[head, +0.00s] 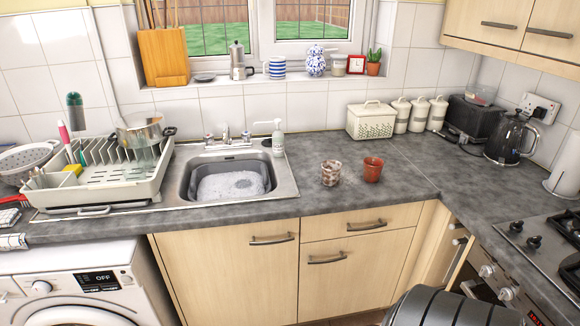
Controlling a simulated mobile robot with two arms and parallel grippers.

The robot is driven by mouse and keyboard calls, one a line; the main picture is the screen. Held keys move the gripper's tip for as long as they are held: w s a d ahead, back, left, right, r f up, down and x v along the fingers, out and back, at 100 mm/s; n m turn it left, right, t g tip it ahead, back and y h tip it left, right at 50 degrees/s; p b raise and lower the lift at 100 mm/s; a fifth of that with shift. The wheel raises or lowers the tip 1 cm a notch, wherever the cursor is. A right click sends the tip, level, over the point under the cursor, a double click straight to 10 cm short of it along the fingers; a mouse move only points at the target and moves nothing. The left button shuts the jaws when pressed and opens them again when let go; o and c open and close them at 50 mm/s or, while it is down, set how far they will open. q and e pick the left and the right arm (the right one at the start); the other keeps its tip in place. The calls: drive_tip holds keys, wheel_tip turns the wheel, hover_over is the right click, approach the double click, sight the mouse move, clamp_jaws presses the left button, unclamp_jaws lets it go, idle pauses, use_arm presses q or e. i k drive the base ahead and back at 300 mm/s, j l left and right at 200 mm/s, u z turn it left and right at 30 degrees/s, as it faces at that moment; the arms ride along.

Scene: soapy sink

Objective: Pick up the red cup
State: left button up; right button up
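The red cup (372,169) stands upright on the grey countertop (330,215), to the right of the sink. It is a small reddish-brown cup, and nothing covers it. A second cup (330,172), mottled white and brown, stands just to its left with a small gap between them. Neither of my grippers is in view.
The sink (228,178) holds soapy water, with a white soap bottle (278,138) at its back right corner. A dish rack (95,190) stands left of it. A cream bread bin (371,121) and a black kettle (510,138) stand behind right. The counter around the cups is clear.

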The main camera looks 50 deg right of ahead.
sight(372, 170)
drive_tip(key=z, duration=2.05)
